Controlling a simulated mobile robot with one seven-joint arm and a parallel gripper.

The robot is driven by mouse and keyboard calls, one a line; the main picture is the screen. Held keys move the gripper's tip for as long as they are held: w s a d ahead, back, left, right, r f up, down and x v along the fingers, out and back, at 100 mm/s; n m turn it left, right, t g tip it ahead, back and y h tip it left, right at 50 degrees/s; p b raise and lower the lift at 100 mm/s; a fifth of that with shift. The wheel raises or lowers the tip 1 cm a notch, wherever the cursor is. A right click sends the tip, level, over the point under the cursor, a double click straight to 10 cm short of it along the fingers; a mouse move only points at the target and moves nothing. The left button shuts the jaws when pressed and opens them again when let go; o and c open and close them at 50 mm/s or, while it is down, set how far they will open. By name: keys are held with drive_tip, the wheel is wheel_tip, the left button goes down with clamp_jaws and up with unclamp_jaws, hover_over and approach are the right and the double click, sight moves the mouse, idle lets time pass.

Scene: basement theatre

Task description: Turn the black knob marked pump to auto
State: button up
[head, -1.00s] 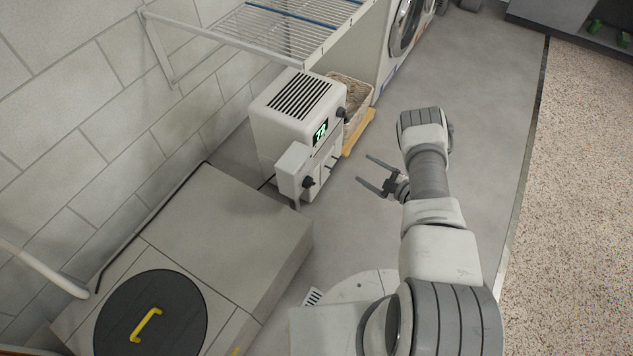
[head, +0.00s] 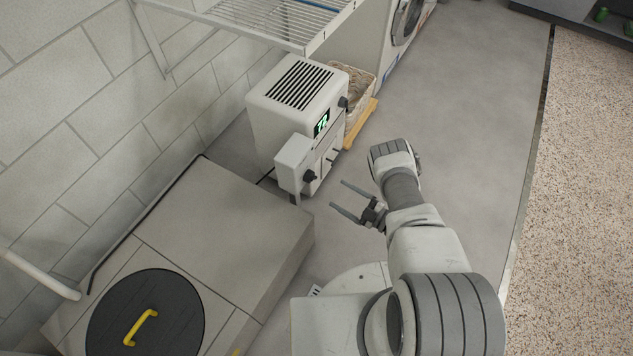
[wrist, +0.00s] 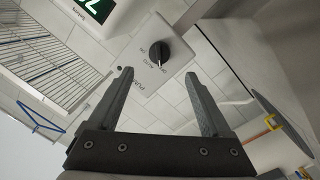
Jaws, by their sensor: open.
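In the wrist view the knob (wrist: 160,53) is round, with a raised grip and a light mark. Small print around it seems to include "AUTO" and "PUMP"; which label the mark faces is too small to tell. My gripper (head: 337,193) is open and empty, to the right of the knob and apart from it. In the wrist view the knob shows between and beyond the open fingers (wrist: 160,73).
A low grey box with a black lid (head: 165,325) lies at left. The floor at right is clear.

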sight(311, 177)
drive_tip(key=b+x, duration=0.2)
drive_tip(key=x, duration=0.8)
clamp_jaws()
drive_tip(key=shift+m, duration=0.4)
drive_tip(key=shift+m+g+b, duration=0.5)
drive_tip(key=shift+m+b, duration=0.5)
drive_tip(key=shift+m, duration=3.3)
